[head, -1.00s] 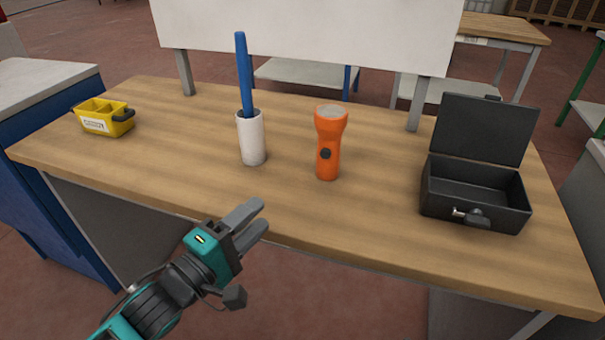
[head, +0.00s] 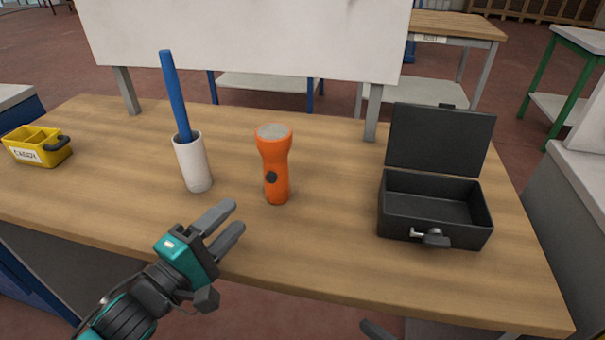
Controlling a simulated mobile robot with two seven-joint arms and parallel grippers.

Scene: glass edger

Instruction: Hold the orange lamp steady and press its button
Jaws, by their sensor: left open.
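The orange lamp (head: 275,165), a flashlight, stands upright on the wooden table with its wide head up. Its dark round button (head: 271,177) faces me. My left gripper (head: 233,218) is open and empty at the table's front edge, in front of and to the left of the lamp, apart from it. Of my right gripper only a dark tip (head: 376,330) seems to show at the bottom edge; its jaws cannot be made out.
A white cup (head: 193,165) holding a blue stick (head: 175,95) stands left of the lamp. An open black box (head: 437,215) is at the right, a yellow caddy (head: 38,148) at the far left. A white board (head: 245,38) rises behind. The wooden table (head: 325,240) is clear before the lamp.

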